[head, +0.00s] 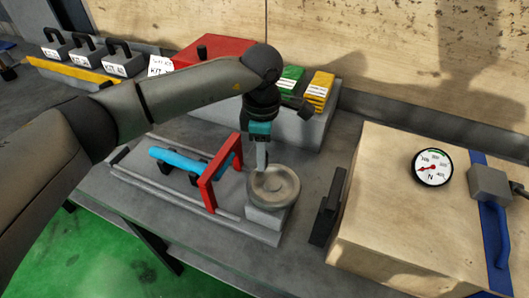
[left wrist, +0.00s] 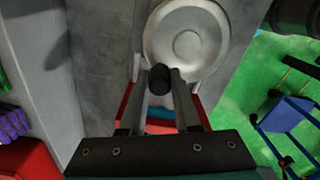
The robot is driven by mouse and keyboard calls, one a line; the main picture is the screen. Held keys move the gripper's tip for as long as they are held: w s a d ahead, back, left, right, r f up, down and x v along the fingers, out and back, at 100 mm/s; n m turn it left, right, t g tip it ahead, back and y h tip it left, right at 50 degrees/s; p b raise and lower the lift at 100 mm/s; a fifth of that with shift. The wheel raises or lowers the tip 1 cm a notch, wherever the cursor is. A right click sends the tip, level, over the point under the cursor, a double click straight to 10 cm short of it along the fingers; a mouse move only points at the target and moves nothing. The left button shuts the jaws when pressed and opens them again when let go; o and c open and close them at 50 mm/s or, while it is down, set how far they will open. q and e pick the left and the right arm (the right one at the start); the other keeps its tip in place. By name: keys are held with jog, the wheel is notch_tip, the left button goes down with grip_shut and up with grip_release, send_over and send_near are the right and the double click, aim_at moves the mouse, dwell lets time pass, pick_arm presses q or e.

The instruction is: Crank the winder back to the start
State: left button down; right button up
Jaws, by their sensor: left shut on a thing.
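The winder's round grey wheel (head: 273,187) sits on a grey block at the right end of a low rail fixture. The wheel also shows at the top of the left wrist view (left wrist: 187,42). My left gripper (head: 261,163) points down at the wheel's far-left rim. In the left wrist view its two fingers (left wrist: 159,84) are closed on a small black knob (left wrist: 160,76) at the wheel's edge. The head view hides the knob behind the fingers. My right gripper is in neither view.
Green and yellow packs (head: 320,88) are behind. Table front is clear.

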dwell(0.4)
pick_arm(q)
jog(key=c, duration=0.6)
grip_release()
notch_tip(320, 180, up, 15)
jog(key=shift+r, duration=0.15)
